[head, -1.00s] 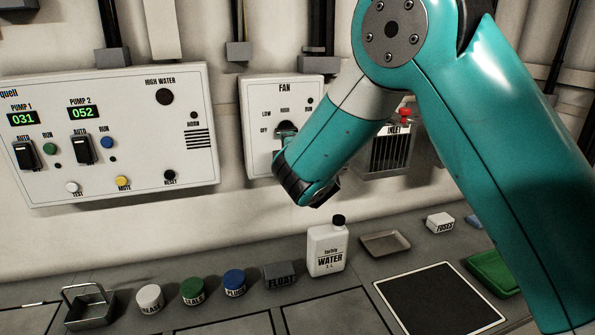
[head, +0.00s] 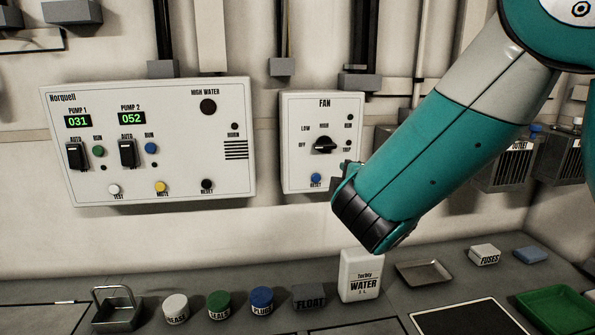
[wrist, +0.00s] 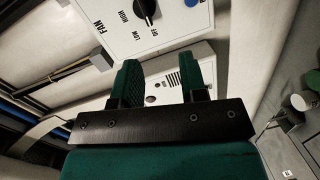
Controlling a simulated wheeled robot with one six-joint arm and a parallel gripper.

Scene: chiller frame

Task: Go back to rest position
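My gripper (wrist: 162,78) shows in the wrist view with its two green fingers apart and nothing between them. In the head view my wrist hangs in front of the wall, just right of and below the fan panel (head: 295,170); the fingers are mostly hidden there. The fan panel is white, with a black knob (head: 324,145) and a blue reset button (head: 316,178). The knob also shows in the wrist view (wrist: 145,10), beyond the fingers and clear of them.
A Norquell pump panel (head: 190,120) hangs at the left. On the counter stand a metal basket (head: 117,312), several lidded jars, a grey float block (head: 309,297), a white water jug (head: 360,277) below my wrist, a metal tray (head: 424,272) and a green tray (head: 560,305).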

